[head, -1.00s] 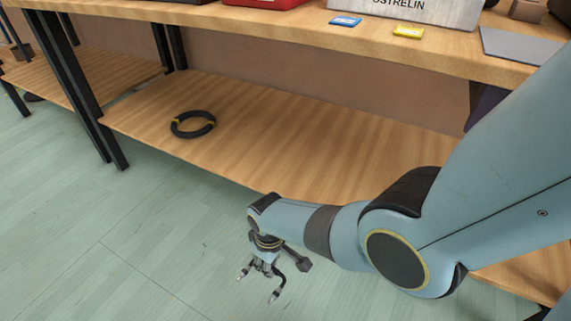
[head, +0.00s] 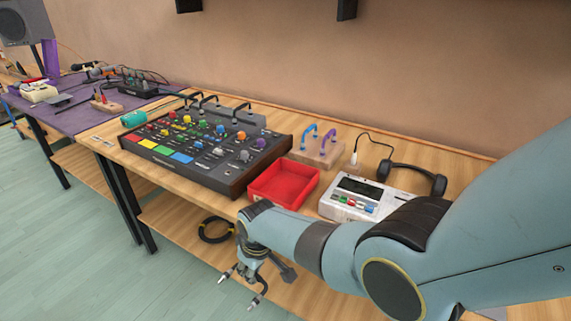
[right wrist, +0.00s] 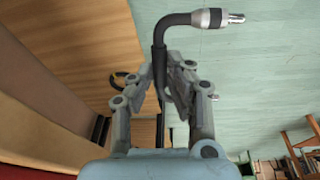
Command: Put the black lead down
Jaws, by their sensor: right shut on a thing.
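The black lead is in my right gripper (head: 252,270), a short bent lead with silver-tipped plugs hanging below the fingers in the head view. In the right wrist view, the fingers (right wrist: 176,72) are shut on the lead (right wrist: 160,45), which bends to a plug at the top right. The gripper holds it in the air, in front of the table's near edge. Other black leads (head: 204,98) arch over a grey rack (head: 235,117) behind the mixer. A blue and a purple lead (head: 330,135) stand on a wooden block (head: 318,152). My left gripper is out of view.
A colourful mixer (head: 205,145), a red tray (head: 283,185), a white device (head: 358,198) and headphones (head: 412,178) crowd the tabletop. A coiled black cable (head: 213,231) lies on the lower shelf. Bare wood shows along the back edge (head: 460,168).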

